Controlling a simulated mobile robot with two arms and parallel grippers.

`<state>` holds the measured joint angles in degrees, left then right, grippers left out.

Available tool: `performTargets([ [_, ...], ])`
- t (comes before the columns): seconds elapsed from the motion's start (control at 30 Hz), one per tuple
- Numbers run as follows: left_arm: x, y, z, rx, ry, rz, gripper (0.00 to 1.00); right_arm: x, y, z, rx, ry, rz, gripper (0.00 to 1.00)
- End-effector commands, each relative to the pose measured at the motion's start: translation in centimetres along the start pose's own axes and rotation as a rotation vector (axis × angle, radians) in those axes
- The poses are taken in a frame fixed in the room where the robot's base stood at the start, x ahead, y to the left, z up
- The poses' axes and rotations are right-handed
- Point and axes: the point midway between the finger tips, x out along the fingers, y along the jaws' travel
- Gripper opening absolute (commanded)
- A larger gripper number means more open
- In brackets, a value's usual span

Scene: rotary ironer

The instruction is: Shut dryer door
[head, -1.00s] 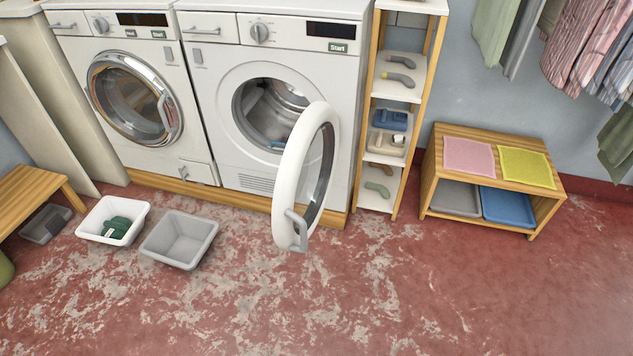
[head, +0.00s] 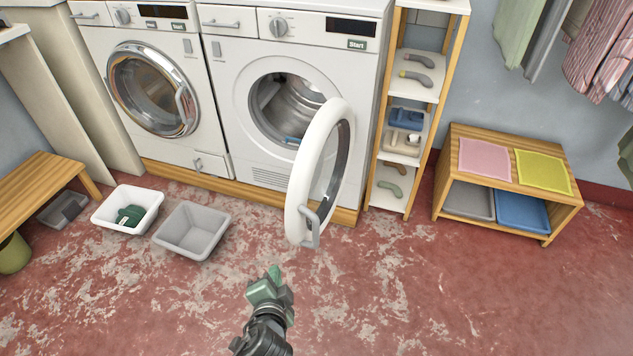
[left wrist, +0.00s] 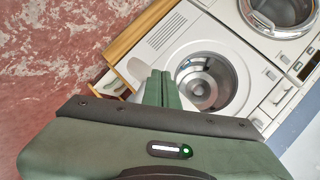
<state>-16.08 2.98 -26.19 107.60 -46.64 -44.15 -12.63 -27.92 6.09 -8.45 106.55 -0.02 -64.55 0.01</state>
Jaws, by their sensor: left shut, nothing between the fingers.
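The dryer (head: 225,85) is the right one of two white front-loading machines. Its round door (head: 318,150) stands wide open, swung out toward me, with a grey handle (head: 309,228) low on its outer edge. The drum is visible, with something blue at the opening's lower rim. My left gripper (head: 274,274) is shut and empty, below and left of the door handle and apart from it. In the left wrist view the shut green fingers (left wrist: 161,88) point toward the dryer opening (left wrist: 206,82). My right gripper is not in view.
A washer (head: 150,95) with its door closed stands left of the dryer. A white basin (head: 103,222) with a green item and a grey basin (head: 192,255) sit on the floor. A narrow shelf (head: 417,93) and a low wooden rack (head: 480,212) stand right. The front floor is clear.

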Motion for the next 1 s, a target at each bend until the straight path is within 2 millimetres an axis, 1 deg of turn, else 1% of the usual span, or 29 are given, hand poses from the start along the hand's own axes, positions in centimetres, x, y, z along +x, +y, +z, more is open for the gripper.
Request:
performTargets([
  [0.03, -0.5, -2.2, -4.0, 0.107, 0.087, -0.092, 0.00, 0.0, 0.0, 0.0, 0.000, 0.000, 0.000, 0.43],
  [0.07, -0.9, -3.2, -6.0, 0.170, 0.131, -0.145, 0.00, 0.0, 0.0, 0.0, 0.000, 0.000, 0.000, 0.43],
  [0.1, -1.6, -4.4, -8.4, 0.246, 0.182, -0.210, 0.00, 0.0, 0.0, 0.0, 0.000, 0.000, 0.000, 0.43],
  [0.2, -3.5, -6.5, -13.2, 0.396, 0.278, -0.342, 0.00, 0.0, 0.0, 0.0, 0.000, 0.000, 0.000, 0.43],
  [0.3, -4.8, -7.4, -15.9, 0.484, 0.329, -0.421, 0.00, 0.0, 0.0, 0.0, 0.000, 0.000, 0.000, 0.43],
  [0.37, -5.2, -7.7, -16.8, 0.510, 0.344, -0.445, 0.00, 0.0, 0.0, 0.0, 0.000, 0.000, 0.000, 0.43],
  [0.43, -5.1, -8.0, -17.2, 0.521, 0.350, -0.456, 0.00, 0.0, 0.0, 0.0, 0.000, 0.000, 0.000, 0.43],
  [0.57, -3.7, -8.6, -17.9, 0.521, 0.348, -0.457, 0.00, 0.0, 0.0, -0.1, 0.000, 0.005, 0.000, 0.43],
  [0.8, 0.7, -10.2, -20.0, 0.520, 0.347, -0.455, 0.00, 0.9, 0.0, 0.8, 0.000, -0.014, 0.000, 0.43],
  [0.97, 3.4, -11.2, -21.3, 0.518, 0.345, -0.453, 0.00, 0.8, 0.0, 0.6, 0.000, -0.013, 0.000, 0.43],
  [1.0, 3.6, -11.8, -20.5, 0.521, 0.343, -0.453, 0.00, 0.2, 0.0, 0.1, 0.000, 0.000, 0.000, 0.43],
])
